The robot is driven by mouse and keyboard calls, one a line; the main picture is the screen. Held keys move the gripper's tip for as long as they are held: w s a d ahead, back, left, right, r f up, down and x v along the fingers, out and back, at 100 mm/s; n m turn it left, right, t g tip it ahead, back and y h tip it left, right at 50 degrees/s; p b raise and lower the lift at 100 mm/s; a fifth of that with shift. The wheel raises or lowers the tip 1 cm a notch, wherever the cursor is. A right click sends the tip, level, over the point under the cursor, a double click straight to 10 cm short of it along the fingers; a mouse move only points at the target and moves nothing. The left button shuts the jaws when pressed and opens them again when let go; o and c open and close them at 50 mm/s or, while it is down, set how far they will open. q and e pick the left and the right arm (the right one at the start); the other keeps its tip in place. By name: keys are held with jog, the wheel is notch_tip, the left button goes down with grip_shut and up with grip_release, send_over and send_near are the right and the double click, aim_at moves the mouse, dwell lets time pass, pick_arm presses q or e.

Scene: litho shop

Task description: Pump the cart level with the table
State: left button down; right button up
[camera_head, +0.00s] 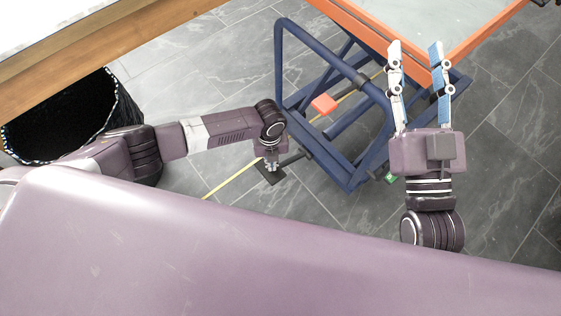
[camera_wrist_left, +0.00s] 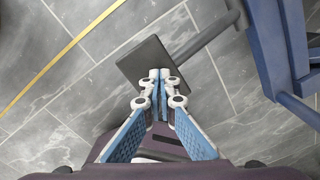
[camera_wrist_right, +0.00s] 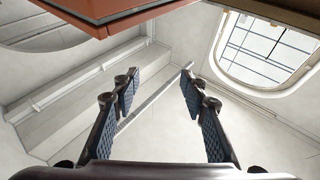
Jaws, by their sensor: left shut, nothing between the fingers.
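The cart has a blue tubular frame (camera_head: 345,170) and an orange-rimmed grey top (camera_head: 480,50). A dark flat foot pedal (camera_head: 270,174) sticks out low at its near left side on a bar. It also shows in the left wrist view (camera_wrist_left: 150,62). My left gripper (camera_head: 271,168) points down over the pedal, shut and empty; I cannot tell if its tips touch it. My right gripper (camera_head: 415,48) is open and empty beside the cart's orange rim. The wood-edged table (camera_head: 120,68) is at the upper left. The height difference between the tops is unclear.
A black bin (camera_head: 60,125) with a black-and-white rim stands under the table edge, close to my left arm. A small orange-red piece (camera_head: 323,103) sits within the cart frame. A yellow line (camera_head: 230,180) crosses the grey tiled floor.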

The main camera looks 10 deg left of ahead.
aim_at(390, 110)
pick_arm(q)
jog(key=shift+r+p, duration=0.65)
jog(key=shift+r, duration=0.15)
jog(key=shift+r+p, duration=0.65)
pick_arm(e)
jog(key=shift+s+d+f+g+h, duration=0.1)
jog(key=shift+d+f+g+h, duration=0.3)
jog(key=shift+f+g, duration=1.5)
jog(key=shift+s+d+f+g+h, duration=0.15)
jog(key=shift+d+f+g+h, duration=0.35)
jog(key=shift+f, duration=2.65)
jog(key=shift+s+d+f+g+h, duration=0.15)
jog(key=shift+f+g+h, duration=0.35)
jog(key=shift+f+g, duration=1.45)
jog(key=shift+f+t, duration=0.5)
jog(key=shift+t, duration=0.05)
